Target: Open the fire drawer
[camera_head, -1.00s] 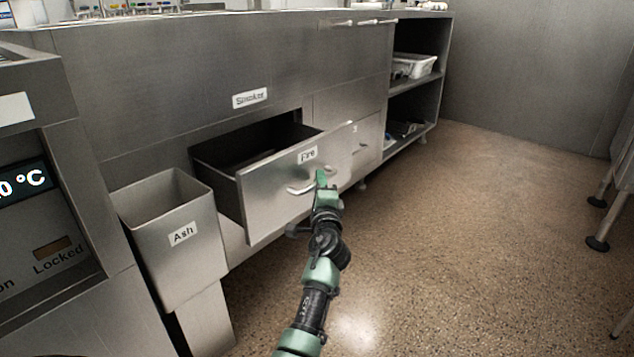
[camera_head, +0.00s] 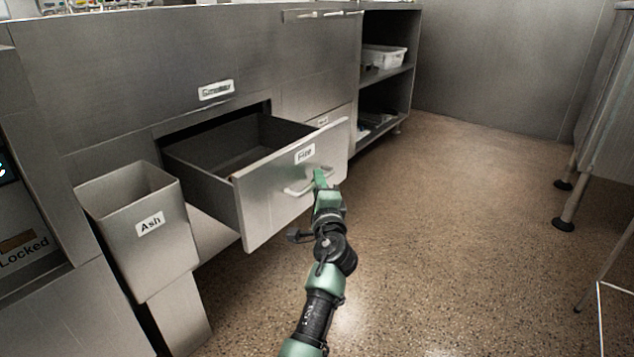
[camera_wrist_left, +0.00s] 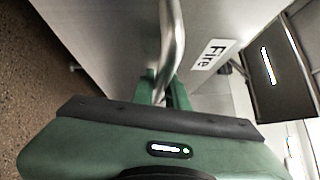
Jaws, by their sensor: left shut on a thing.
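The fire drawer (camera_head: 262,203) is a steel drawer with a "Fire" label on its front. It stands well out from the smoker cabinet, and its dark inside shows. Its curved metal handle (camera_head: 298,190) is on the front face. My left gripper (camera_head: 320,178) is at the right part of the handle. In the left wrist view the handle (camera_wrist_left: 172,40) runs down between the fingers of my left gripper (camera_wrist_left: 162,88), which is shut on it. The "Fire" label (camera_wrist_left: 212,56) shows to the right of the handle there. My right gripper is not in view.
An ash bin (camera_head: 128,235) stands left of the drawer, close to its side. Open shelves (camera_head: 385,75) with a white container (camera_head: 384,57) are at the back. Table legs (camera_head: 568,205) stand at the right. The speckled floor (camera_head: 450,240) between is clear.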

